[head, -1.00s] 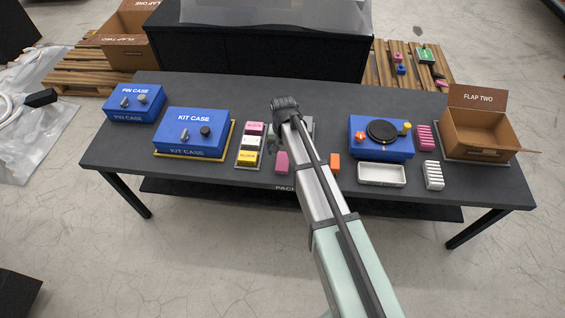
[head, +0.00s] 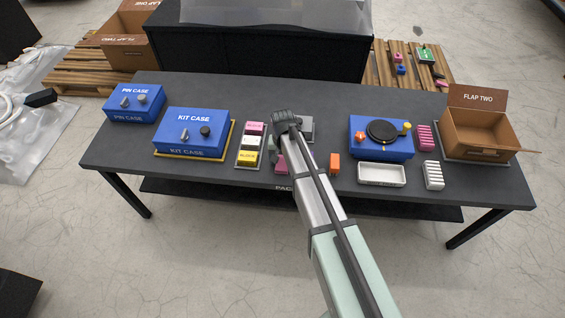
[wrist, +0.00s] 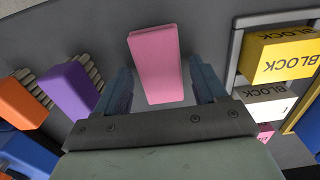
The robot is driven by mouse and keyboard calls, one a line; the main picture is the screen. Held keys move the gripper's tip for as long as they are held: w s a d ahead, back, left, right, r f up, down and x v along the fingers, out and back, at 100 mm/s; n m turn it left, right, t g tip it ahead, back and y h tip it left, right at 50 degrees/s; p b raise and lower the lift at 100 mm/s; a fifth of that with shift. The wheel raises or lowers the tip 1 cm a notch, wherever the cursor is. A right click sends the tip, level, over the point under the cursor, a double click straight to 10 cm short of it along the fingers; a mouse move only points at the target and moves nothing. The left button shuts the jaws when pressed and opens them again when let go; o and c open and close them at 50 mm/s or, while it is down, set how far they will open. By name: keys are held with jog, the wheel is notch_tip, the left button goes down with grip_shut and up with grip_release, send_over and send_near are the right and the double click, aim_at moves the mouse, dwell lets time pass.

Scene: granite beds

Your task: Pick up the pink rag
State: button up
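The pink rag (wrist: 155,58) is a smooth, block-like pink piece lying on the dark table. In the head view the rag (head: 281,166) is partly covered by my arm, near the table's front edge. My gripper (wrist: 161,78) is open, with one finger on each side of the rag's near end in the wrist view. Gaps show between the fingers and the rag, so it is not gripped. In the head view the fingers are mostly hidden behind my wrist.
A tray (wrist: 236,75) of labelled blocks stands on the other side, with the kit case (head: 188,135) beyond. A white tray (head: 381,182) is further right.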

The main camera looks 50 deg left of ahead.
aim_at(283, 161)
jog(key=c, duration=0.9)
jog(key=shift+o, duration=0.2)
jog(key=shift+r, duration=0.15)
notch_tip(283, 161, up, 10)
